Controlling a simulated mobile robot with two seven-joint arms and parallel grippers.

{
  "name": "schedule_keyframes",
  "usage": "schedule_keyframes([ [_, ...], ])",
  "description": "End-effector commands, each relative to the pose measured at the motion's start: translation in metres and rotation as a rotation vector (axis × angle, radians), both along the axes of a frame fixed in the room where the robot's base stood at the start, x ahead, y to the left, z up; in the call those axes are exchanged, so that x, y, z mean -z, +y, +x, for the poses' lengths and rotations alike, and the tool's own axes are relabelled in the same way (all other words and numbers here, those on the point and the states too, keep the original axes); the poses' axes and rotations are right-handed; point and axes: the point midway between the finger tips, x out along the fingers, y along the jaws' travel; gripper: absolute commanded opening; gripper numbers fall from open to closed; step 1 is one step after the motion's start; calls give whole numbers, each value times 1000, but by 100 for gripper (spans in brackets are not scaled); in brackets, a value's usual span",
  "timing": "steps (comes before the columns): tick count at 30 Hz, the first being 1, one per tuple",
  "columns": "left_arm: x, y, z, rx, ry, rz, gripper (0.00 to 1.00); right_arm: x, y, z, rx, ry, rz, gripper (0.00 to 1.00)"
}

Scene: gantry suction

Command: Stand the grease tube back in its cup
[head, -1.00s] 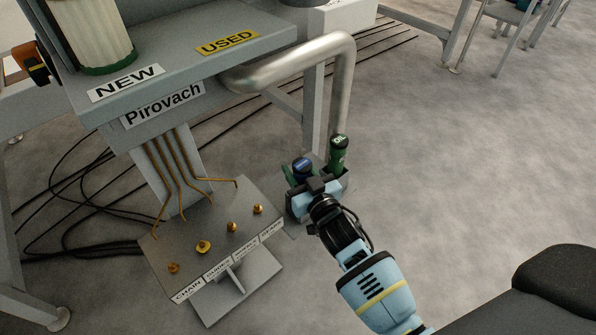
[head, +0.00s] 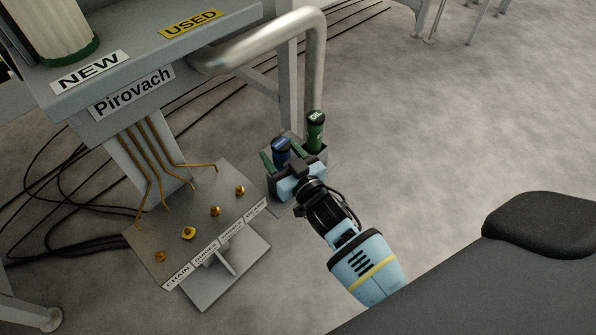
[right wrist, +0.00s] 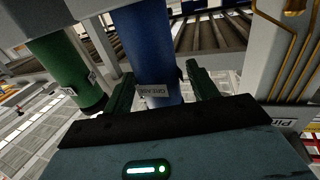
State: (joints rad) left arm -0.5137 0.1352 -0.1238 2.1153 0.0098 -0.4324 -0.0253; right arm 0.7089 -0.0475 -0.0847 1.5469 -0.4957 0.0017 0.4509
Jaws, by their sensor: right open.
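The blue grease tube (head: 281,149) has a dark cap and stands about upright at the left of the grey holder (head: 321,160), beside the green OIL tube (head: 316,131). My right gripper (head: 282,163) is open at the near side of the holder. In the right wrist view the blue tube (right wrist: 150,50) with its white label lies between the two dark green fingers (right wrist: 160,88), with gaps beside it. The green tube (right wrist: 66,72) is outside the fingers, at the left. The tube's lower end and the cup around it are hidden. My left gripper is not in view.
A tilted grey plate (head: 180,222) with brass fittings and labels stands left of the holder, under thin copper pipes (head: 148,160). A thick bent metal pipe (head: 315,70) rises behind the tubes. The floor (head: 440,130) to the right is clear.

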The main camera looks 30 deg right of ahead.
Motion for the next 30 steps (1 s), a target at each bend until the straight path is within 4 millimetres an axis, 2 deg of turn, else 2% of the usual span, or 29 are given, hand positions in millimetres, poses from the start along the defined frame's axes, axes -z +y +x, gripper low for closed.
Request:
schedule_keyframes([
  [9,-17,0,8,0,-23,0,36,-2,-6,-60,1,0,0,58],
  [15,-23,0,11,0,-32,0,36,-2,-8,-89,1,-1,1,58],
  [21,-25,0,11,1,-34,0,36,-1,-9,-101,1,-1,-1,58],
  [30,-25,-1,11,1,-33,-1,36,-1,-9,-102,1,-1,-1,58],
])
